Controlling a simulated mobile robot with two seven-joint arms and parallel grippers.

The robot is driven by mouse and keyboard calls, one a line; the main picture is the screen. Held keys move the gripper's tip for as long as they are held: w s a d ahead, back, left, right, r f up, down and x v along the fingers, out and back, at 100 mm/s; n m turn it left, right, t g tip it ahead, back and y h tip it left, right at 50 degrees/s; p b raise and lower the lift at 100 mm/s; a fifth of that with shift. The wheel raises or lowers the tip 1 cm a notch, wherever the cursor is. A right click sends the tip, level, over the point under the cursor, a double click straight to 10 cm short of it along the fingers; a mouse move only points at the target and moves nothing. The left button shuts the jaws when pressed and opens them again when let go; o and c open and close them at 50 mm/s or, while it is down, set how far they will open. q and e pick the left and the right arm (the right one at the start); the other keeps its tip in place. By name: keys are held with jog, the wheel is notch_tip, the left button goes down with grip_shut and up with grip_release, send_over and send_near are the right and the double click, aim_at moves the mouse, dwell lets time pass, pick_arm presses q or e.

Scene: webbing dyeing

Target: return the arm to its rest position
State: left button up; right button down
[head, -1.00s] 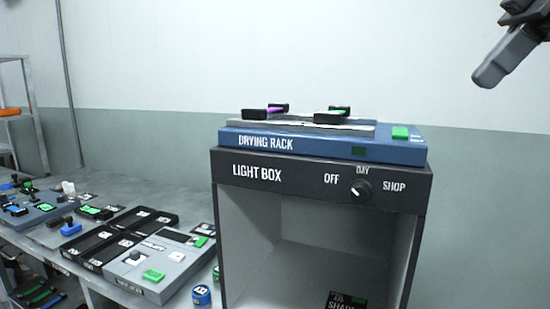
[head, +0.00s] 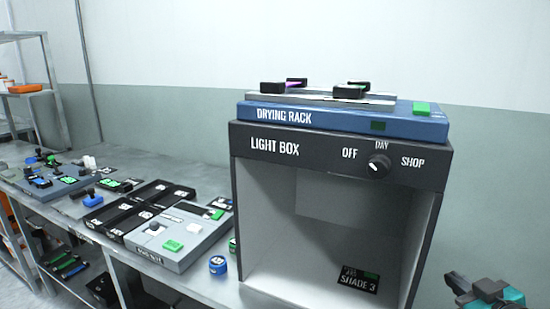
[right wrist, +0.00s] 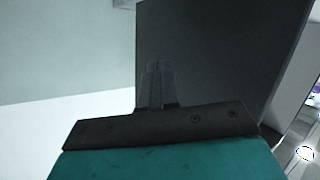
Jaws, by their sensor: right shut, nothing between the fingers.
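My right gripper (head: 480,289) shows only in part at the lower right corner of the head view, beside the right wall of the light box (head: 440,190) and apart from it. In the right wrist view its two dark fingers (right wrist: 159,80) are together with nothing between them. Behind them is a dark upright panel (right wrist: 215,50), which looks like the outer side of the light box. My left gripper is in neither view.
A blue drying rack (head: 345,122) with small dark clips lies on the light box. A shade card (head: 358,280) lies inside. Left of it, the grey bench (head: 115,165) carries trays, a blue-labelled jar (head: 218,265) and control panels. A shelf (head: 45,90) stands far left.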

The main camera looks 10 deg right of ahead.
jog(key=s+a+f+m+g+h, duration=0.2)
jog(key=s+a+f+g, duration=0.4)
jog(key=s+f, duration=0.4)
jog(key=s+a+f+n+g+y, duration=0.1)
jog(key=s+a+f+g+y, duration=0.15)
jog(key=s+a+g, duration=0.7)
jog(key=w+a+f+t+y, duration=0.1)
jog(key=w+a+f+t, duration=0.1)
jog(key=a+f+t, duration=0.1)
jog(key=w+a+f+n+t+y, duration=0.1)
jog(key=w+a+f+t, duration=0.2)
jog(key=f+t, duration=0.2)
jog(key=t, duration=0.3)
jog(key=shift+a+f, duration=0.25)
jog(key=shift+a, duration=0.05)
